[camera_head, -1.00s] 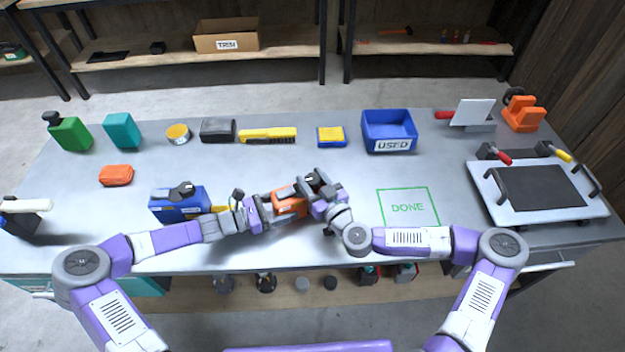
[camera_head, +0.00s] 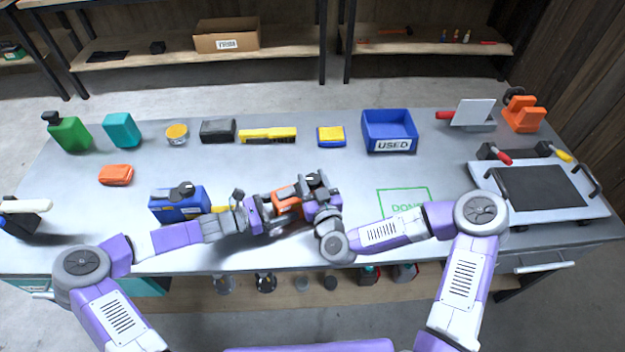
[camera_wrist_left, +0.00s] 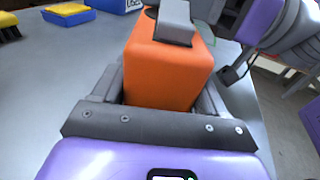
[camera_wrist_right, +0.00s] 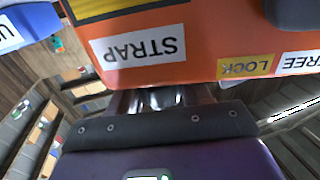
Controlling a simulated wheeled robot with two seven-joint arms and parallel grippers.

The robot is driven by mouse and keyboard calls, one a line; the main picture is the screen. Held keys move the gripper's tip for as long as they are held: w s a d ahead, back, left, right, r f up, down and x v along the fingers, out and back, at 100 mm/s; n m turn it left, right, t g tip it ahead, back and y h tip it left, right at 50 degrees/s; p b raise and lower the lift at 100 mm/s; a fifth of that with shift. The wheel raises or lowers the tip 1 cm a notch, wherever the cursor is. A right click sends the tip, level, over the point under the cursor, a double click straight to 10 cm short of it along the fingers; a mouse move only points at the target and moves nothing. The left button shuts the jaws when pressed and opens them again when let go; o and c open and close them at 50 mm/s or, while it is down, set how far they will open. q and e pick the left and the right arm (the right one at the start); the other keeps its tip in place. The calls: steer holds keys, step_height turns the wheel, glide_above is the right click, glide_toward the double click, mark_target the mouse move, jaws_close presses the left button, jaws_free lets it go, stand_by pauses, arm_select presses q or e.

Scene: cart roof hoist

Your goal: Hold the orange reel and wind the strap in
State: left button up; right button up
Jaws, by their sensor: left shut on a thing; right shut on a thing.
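The orange reel (camera_head: 287,198) is held just above the front middle of the table. My left gripper (camera_head: 268,208) is shut on it from the left; in the left wrist view the fingers lie on both sides of its orange body (camera_wrist_left: 165,70). A grey crank arm (camera_wrist_left: 176,22) lies across its top. My right gripper (camera_head: 314,200) is at the reel's right side, shut on what looks like its crank handle; the grip itself is mostly hidden. In the right wrist view the reel's face shows STRAP, LOCK and FREE labels (camera_wrist_right: 138,48) close beyond the fingers. The strap cannot be made out.
A blue tool (camera_head: 180,204) stands left of the reel, close to my left wrist. The green DONE outline (camera_head: 404,198) lies to the right, partly covered by my right arm.

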mark_target(316, 187)
steer(key=o, duration=1)
steer(key=shift+c, duration=0.2)
steer(key=shift+v, duration=3.75)
arm_select(q)
steer(key=o, duration=1.1)
steer(key=shift+c, duration=0.2)
steer(key=shift+a, duration=0.1)
